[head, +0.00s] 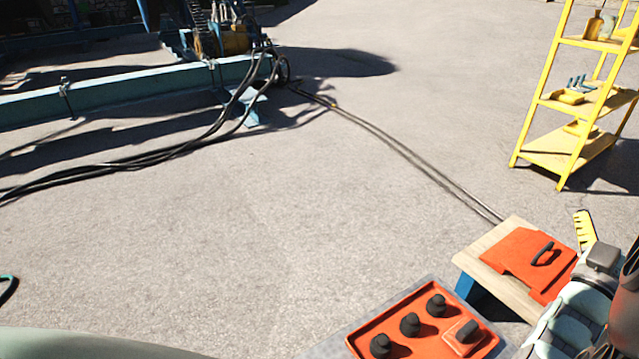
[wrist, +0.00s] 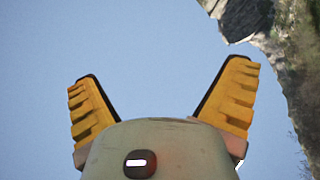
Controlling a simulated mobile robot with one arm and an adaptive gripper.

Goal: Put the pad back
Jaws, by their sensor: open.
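A flat orange pad-like plate with a black handle (head: 520,255) lies on a pale wooden top (head: 480,262) with a blue support, at the lower right of the head view. I cannot tell for certain that this is the task's pad. My gripper (head: 585,230) shows partly at the right edge, just beyond the plate's right side, with one yellow finger visible. In the wrist view my gripper (wrist: 164,72) has its two yellow fingers spread wide, with only sky between them. It holds nothing.
An orange panel with black knobs (head: 400,348) is in front of the wooden top. A yellow shelf rack (head: 545,150) stands at the upper right. Black hoses (head: 200,145) run over the ground at left, and a cable (head: 410,155) reaches toward the wooden top. Middle ground is clear.

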